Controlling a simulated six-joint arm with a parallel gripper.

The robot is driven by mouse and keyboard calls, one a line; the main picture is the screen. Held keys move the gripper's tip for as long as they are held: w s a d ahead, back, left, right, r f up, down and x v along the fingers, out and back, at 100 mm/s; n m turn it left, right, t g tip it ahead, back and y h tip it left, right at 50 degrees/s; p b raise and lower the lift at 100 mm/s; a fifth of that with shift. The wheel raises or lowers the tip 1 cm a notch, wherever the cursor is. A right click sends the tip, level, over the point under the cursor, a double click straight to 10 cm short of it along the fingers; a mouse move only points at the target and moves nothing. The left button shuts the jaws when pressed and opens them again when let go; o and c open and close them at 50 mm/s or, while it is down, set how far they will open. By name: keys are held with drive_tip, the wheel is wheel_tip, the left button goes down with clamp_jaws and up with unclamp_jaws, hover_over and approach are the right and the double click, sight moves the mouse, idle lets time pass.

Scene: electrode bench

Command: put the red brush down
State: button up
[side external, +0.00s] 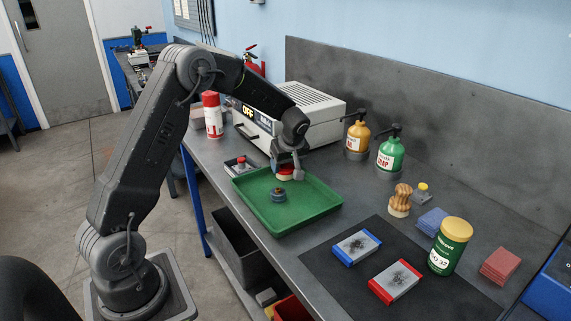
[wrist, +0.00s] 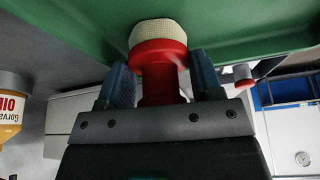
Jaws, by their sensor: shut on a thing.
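My gripper (side external: 288,173) is shut on the red brush (wrist: 158,58), with one finger on either side of its red handle in the wrist view. The brush's cream bristle end points away from my gripper, toward the green tray (wrist: 60,42). In the side view the red brush (side external: 284,171) is over the back part of the tray (side external: 318,210), partly hidden by the fingers. I cannot tell whether the bristles touch the tray.
A dark blue round piece (side external: 278,196) sits in the tray near the brush. A switch box (side external: 240,165) with a red button stands left of the tray. An oven (side external: 300,108) reading OFF is behind. Oil (side external: 357,133) and soap (side external: 390,152) bottles stand right.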

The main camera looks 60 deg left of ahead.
drive_tip(key=shift+f, duration=0.1)
drive_tip(key=o, duration=0.6)
drive_tip(key=shift+o, duration=0.2)
drive_tip(key=s+d+r+m+t, duration=0.1)
drive_tip(key=s+d+r+m, duration=0.15)
drive_tip(key=d+r, duration=0.4)
drive_tip(key=s+d+r+m, duration=0.1)
drive_tip(key=s+d+r, duration=0.2)
drive_tip(key=r, duration=0.7)
drive_tip(key=s+d+m+t+h, duration=0.2)
drive_tip(key=s+d+m, duration=0.4)
drive_tip(key=s, duration=0.4)
drive_tip(key=s+d+m+t+h, duration=0.2)
drive_tip(key=s+d+m, duration=0.4)
drive_tip(key=s, duration=0.5)
drive_tip(key=shift+d+r+m, duration=0.3)
drive_tip(key=shift+d+m, duration=0.05)
drive_tip(key=shift+d, duration=0.75)
drive_tip(key=shift+s, duration=0.1)
